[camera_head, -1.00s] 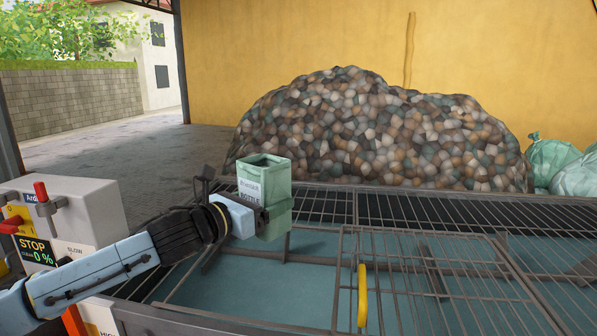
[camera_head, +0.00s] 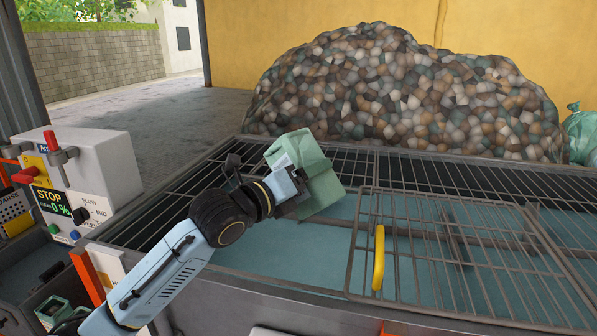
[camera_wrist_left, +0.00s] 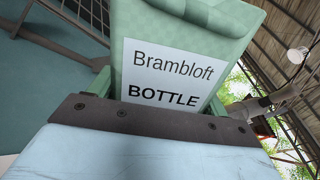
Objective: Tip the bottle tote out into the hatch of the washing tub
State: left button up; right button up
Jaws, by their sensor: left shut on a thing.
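The pale green bottle tote (camera_head: 318,170) is tilted in the air above the washing tub's hatch opening. Its label, reading "Brambloft BOTTLE", faces the left wrist view (camera_wrist_left: 168,75). My left gripper (camera_head: 292,200) is shut on the tote. The washing tub (camera_head: 300,262) holds blue-green water under a dark grating. The hatch's open area (camera_head: 310,245) lies below the tote, with a mesh panel with a yellow handle (camera_head: 378,258) to its right. The inside of the tote is hidden, and no bottles show. My right gripper is not in view.
A control box (camera_head: 95,185) with a STOP 0 % display stands left of the tub. Grating bars (camera_head: 420,165) run along the tub's far side. A large heap of mixed pieces (camera_head: 400,95) lies behind. A green bag (camera_head: 583,135) is at far right.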

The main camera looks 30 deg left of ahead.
pick_arm(q)
notch_tip(320, 180, down, 2)
jog(key=n, duration=0.3)
jog(key=shift+d+f+b, duration=0.1)
jog(key=shift+f+b, duration=0.15)
jog(key=shift+b, duration=0.1)
notch_tip(320, 180, down, 2)
jog(key=n, duration=0.3)
jog(key=shift+d+f+n, duration=0.1)
jog(key=shift+d+n, duration=0.05)
jog(key=shift+n, duration=0.25)
jog(key=a+r+n+p, duration=0.1)
jog(key=n+p, duration=0.1)
jog(key=a+r+n+p, duration=0.1)
jog(key=r+n+p, duration=0.1)
jog(key=shift+w+n+p, duration=0.2)
jog(key=shift+n+p, duration=0.1)
jog(key=shift+p, duration=0.05)
jog(key=shift+w+a+r+n, duration=0.1)
jog(key=shift+a+r+n, duration=0.15)
jog(key=shift+n, duration=0.45)
jog(key=shift+w+a+r+n, duration=0.1)
jog(key=shift+a+r+n, duration=0.15)
jog(key=shift+n, duration=0.45)
